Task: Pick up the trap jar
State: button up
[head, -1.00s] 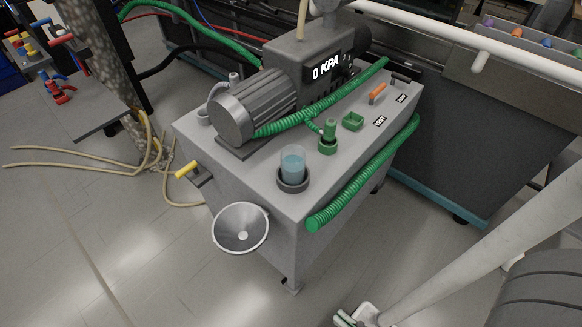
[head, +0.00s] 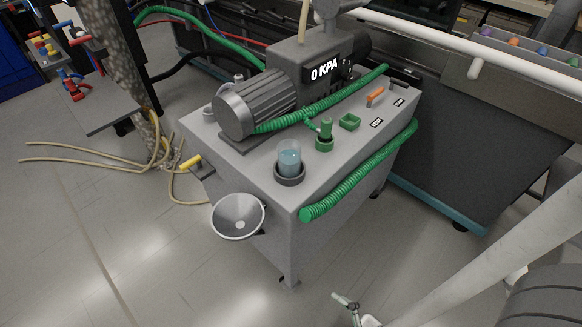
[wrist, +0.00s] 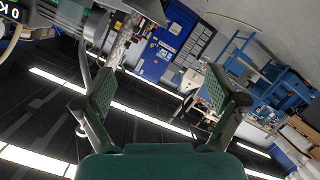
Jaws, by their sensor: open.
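The trap jar (head: 289,155) is a clear cup with blue-tinted liquid. It stands upright in a dark round holder (head: 289,178) on the grey pump cart (head: 240,163), near the cart's front corner. My gripper (head: 348,303) shows at the bottom of the head view, low and to the right of the cart, apart from the jar. In the wrist view my gripper (wrist: 165,95) has its two green-padded fingers spread wide with nothing between them. The jar cannot be made out in the wrist view.
A green ribbed hose (head: 358,172) runs along the cart's right edge, close to the jar. A grey motor (head: 255,103) stands behind the jar. A metal funnel (head: 238,217) and a yellow handle (head: 191,163) stick out at the cart's front left. Bare floor lies in front.

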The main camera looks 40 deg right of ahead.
jog(key=w+d+f+n+h, duration=0.1)
jog(key=w+d+f+n, duration=0.1)
jog(key=w+n, duration=0.4)
jog(key=n+h, duration=0.9)
jog(key=n, duration=0.7)
send_near(291, 169)
jog(key=x, duration=0.4)
jog(key=shift+w, duration=0.35)
jog(key=shift+g, duration=0.3)
jog(key=x, duration=0.5)
jog(key=shift+d, duration=0.1)
jog(key=shift+x, duration=2.9)
jog(key=shift+d, duration=0.1)
jog(key=c, duration=1.3)
